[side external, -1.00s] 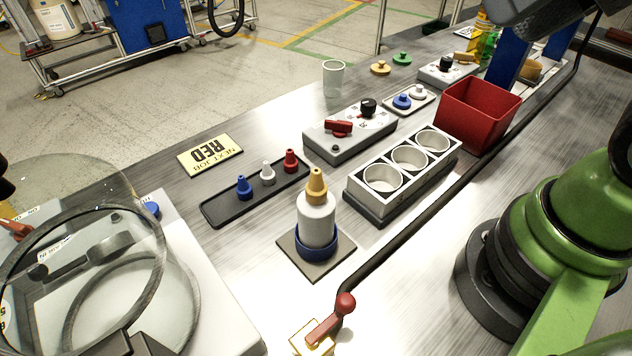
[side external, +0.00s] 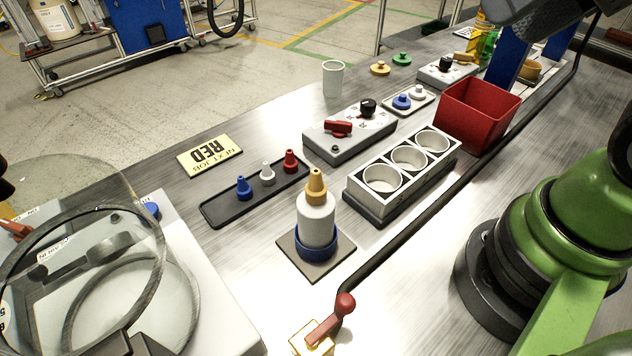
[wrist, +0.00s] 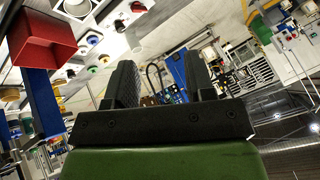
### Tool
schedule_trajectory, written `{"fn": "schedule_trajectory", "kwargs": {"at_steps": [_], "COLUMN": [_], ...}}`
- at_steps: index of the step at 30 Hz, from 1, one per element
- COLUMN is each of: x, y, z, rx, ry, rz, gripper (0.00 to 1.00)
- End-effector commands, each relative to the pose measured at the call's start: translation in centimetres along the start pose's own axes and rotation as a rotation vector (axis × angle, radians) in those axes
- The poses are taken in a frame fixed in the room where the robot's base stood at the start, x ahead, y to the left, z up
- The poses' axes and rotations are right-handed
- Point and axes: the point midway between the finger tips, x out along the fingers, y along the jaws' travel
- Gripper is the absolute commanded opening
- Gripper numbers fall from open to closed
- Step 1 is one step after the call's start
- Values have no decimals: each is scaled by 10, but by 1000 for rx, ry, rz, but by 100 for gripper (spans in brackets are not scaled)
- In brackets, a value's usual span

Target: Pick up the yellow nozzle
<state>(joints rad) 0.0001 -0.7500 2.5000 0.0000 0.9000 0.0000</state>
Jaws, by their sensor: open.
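The yellow nozzle (side external: 316,186) sits upright on top of a white bottle (side external: 316,222), which stands in a blue ring on a square plate. My gripper (wrist: 158,82) shows in the wrist view, its two dark fingers apart with nothing between them. In that view it points out over the room, away from the bottle. In the side view my gripper's fingers are not seen near the nozzle; a part of my green arm stands at the right. I cannot make out the yellow nozzle in the wrist view.
A black tray (side external: 213,212) holds blue, white and red nozzles beside the bottle. A block with three round cups (side external: 352,196) and a red bin (side external: 478,112) stand to the right. A red-handled valve (side external: 322,330) is in front. A glass-lidded machine (side external: 215,310) is at the left.

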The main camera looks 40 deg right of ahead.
Motion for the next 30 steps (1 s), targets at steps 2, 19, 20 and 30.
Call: {"fn": "schedule_trajectory", "kwargs": {"at_steps": [2,19,20,30], "x": [0,95,103,157], "y": [0,-87,-93,-123], "z": [0,-13,-9,26], "rx": [0,80,81,88], "ry": [-1,-427,-443,-509], "rz": [0,220,243,405], "gripper": [49,49,49,49]}}
